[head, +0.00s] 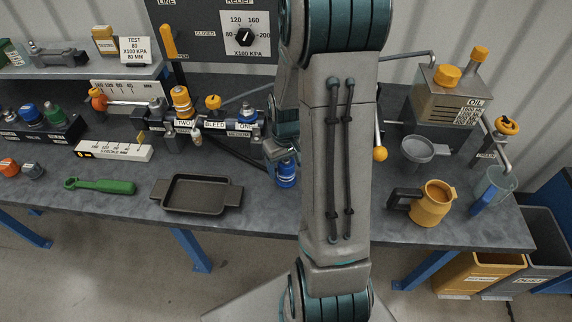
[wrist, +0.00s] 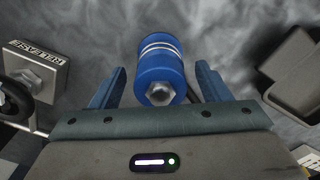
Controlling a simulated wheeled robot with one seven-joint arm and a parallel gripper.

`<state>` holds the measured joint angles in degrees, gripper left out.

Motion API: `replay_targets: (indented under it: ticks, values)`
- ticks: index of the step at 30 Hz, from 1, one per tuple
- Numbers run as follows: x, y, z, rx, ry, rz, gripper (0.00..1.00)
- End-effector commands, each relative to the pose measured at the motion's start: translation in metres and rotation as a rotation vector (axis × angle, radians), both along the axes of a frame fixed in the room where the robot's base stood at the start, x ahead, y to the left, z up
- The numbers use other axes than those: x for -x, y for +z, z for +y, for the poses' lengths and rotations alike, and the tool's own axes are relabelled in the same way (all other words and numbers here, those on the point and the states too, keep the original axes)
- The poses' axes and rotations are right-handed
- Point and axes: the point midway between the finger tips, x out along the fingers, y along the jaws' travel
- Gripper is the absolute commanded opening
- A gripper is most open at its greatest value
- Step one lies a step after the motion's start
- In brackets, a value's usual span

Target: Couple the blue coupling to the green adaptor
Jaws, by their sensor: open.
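The blue coupling (head: 286,174) is at the bench just left of my arm. In the wrist view the blue coupling (wrist: 161,68) has pale rings and a metal hex end facing the camera. My gripper (wrist: 158,80) is open, with one blue finger on each side of the coupling and a gap visible at both sides. In the head view my gripper (head: 281,152) is partly hidden by my arm. A green adaptor-like fitting (head: 54,113) stands in the black rack at the left, beside a blue one (head: 30,114).
A manifold (head: 215,126) with labelled ports stands behind the gripper. A dark tray (head: 198,195) and a green wrench-like tool (head: 100,186) lie left. A RELEASE block (wrist: 36,70) is near in the wrist view. A yellow jug (head: 432,204) and funnel (head: 420,149) stand right.

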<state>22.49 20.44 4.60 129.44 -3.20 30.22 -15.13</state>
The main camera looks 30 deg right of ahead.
Motion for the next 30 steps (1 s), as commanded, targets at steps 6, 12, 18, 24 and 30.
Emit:
replay_targets:
  ticks: [6,12,18,24,30]
  values:
    - [0.0002,-0.0069,0.0,0.0,0.0,0.0,0.7]
    - [0.0002,-0.0067,0.0001,0.0,0.0,0.0,0.67]
    - [0.0001,-0.0065,0.0001,0.0,0.0,0.0,0.18]
    - [0.0001,-0.0064,0.0001,0.0,0.0,0.0,0.17]
    - [0.0,-0.002,0.0001,0.0,0.0,-0.001,0.17]
